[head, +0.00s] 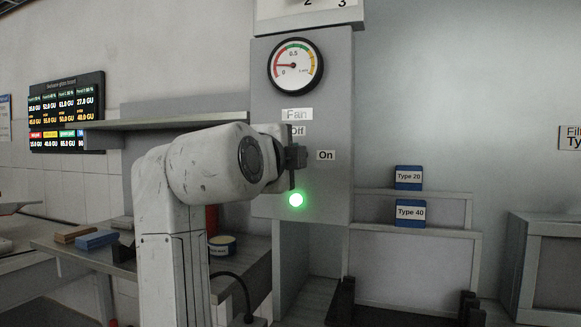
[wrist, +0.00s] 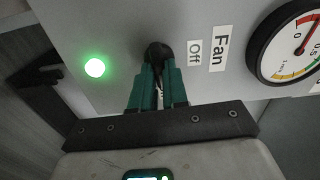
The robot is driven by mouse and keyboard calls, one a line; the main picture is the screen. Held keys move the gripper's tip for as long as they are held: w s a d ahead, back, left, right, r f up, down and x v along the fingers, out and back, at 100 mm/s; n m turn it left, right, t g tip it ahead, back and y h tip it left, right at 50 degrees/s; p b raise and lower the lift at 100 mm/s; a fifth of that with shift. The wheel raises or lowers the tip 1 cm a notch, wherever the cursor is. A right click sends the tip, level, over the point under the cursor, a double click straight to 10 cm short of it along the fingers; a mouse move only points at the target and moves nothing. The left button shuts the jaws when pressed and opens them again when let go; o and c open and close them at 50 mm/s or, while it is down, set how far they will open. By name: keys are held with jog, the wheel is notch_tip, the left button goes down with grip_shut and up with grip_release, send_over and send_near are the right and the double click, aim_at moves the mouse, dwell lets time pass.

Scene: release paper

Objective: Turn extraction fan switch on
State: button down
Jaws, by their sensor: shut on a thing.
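The fan switch is a black knob (wrist: 157,52) on the grey panel, seen between my fingertips in the wrist view. My gripper (wrist: 159,72) has its two green fingers closed around the knob. In the head view my gripper (head: 296,157) is against the panel between the "Off" label (head: 298,131) and the "On" label (head: 326,155), and it hides the knob. Which label the knob points to cannot be told. A round green light (head: 296,200) is lit below my gripper; it also shows in the wrist view (wrist: 95,68).
A round gauge (head: 295,65) sits above the "Fan" label (head: 297,114), its needle near the low end. A shelf (head: 170,122) and a bench with small blocks (head: 97,239) are at the left. Type 20 and Type 40 holders (head: 410,213) stand at the right.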

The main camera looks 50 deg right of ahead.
jog(key=shift+f+m, duration=0.1)
jog(key=shift+m, duration=0.3)
jog(key=c, duration=1.1)
grip_release()
jog(key=shift+c, duration=0.2)
jog(key=v, duration=1)
jog(key=shift+a, duration=0.35)
jog(key=shift+s, duration=0.15)
